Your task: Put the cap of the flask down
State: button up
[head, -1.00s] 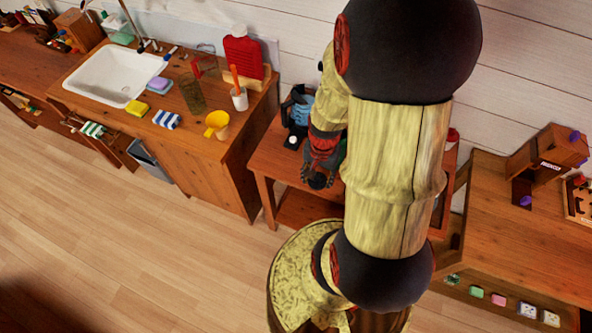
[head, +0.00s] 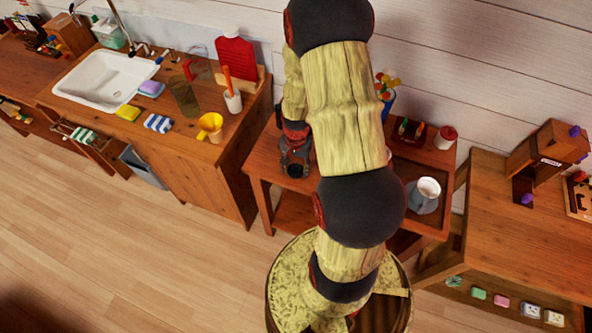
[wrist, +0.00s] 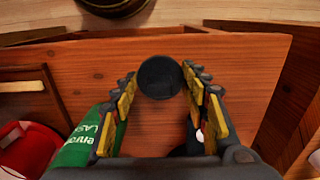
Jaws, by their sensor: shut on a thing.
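My gripper (wrist: 160,95) is shut on the dark round cap (wrist: 160,77), which sits between the fingertips in the wrist view. Wood shows beyond the cap, with no clear contact below it. In the head view my gripper (head: 295,168) is over the left part of the low wooden table (head: 262,168), near its front edge. A green object with white lettering (wrist: 78,150) is beside the left finger in the wrist view. It may be the flask, but I cannot tell. A dark object is partly hidden behind the right finger.
A grey saucer (head: 424,205) with a white cup (head: 429,188) stands right on the table. A red-lidded jar (head: 445,138) is behind. The sink counter (head: 215,150) is left, a wooden desk (head: 510,235) right. A red object (wrist: 25,150) lies at the wrist view's left.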

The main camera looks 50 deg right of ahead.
jog(key=shift+f, duration=0.65)
jog(key=shift+f, duration=0.1)
jog(key=o, duration=1)
